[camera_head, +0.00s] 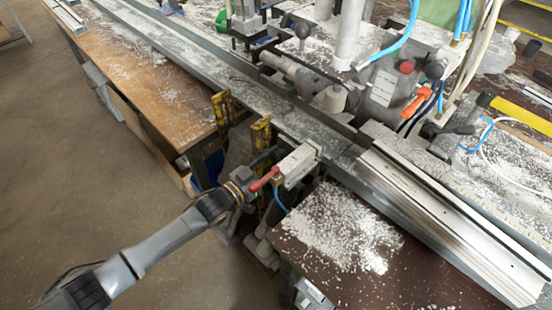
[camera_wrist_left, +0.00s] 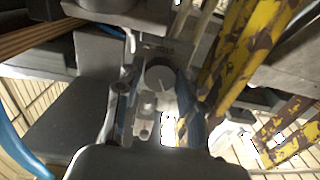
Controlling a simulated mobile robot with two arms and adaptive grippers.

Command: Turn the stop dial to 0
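The likely stop dial (camera_wrist_left: 158,76), a round grey knob on a grey metal plate, shows in the left wrist view. Its markings are too small and blurred to read. My left gripper (camera_wrist_left: 155,95) has its fingers apart, one on each side of the knob. A gap shows on the left side; I cannot tell whether the right finger touches. In the head view my left gripper (camera_head: 247,178) is by a small grey box (camera_head: 298,164) with a red handle (camera_head: 264,178) at the bench front. The dial is not clear there. My right gripper is not in view.
Yellow worn posts (camera_head: 262,133) stand close to the gripper and also show in the left wrist view (camera_wrist_left: 235,60). A wooden table (camera_head: 150,80) lies left and a dark chip-strewn top (camera_head: 350,240) lies right. A long metal rail (camera_head: 430,215) runs behind. Floor (camera_head: 70,190) at left is clear.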

